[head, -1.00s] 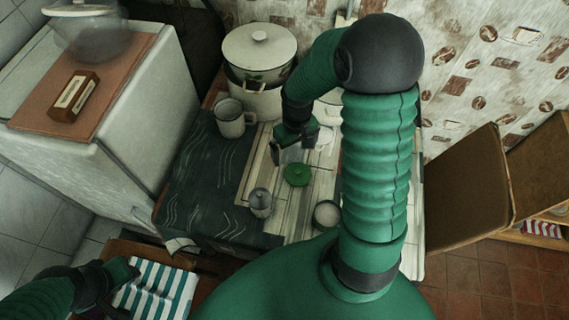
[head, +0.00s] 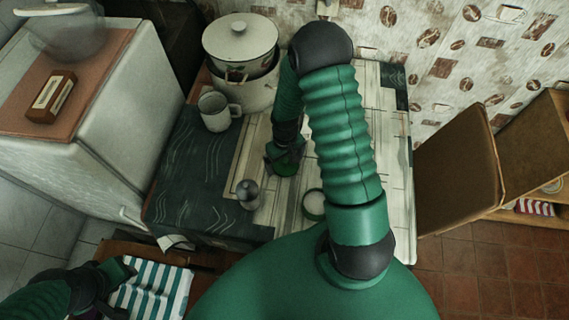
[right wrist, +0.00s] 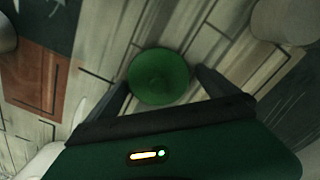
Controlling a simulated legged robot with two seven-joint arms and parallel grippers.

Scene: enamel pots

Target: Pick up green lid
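The green lid (head: 288,167) lies on the pale striped part of the table, partly hidden under my right gripper (head: 284,150). In the right wrist view the round green lid (right wrist: 160,76) shows whole, between the two spread fingertips of my right gripper (right wrist: 162,82). One finger is on each side, close to the rim; I cannot tell if they touch it. My left gripper (head: 124,271) is at the lower left by a striped cloth, and its opening is unclear.
A grey metal shaker (head: 248,193) and a round white-topped container (head: 314,204) stand in front of the lid. A mug (head: 215,112) and stacked enamel pots (head: 240,50) stand behind to the left. The striped cloth (head: 152,289) lies at the lower left.

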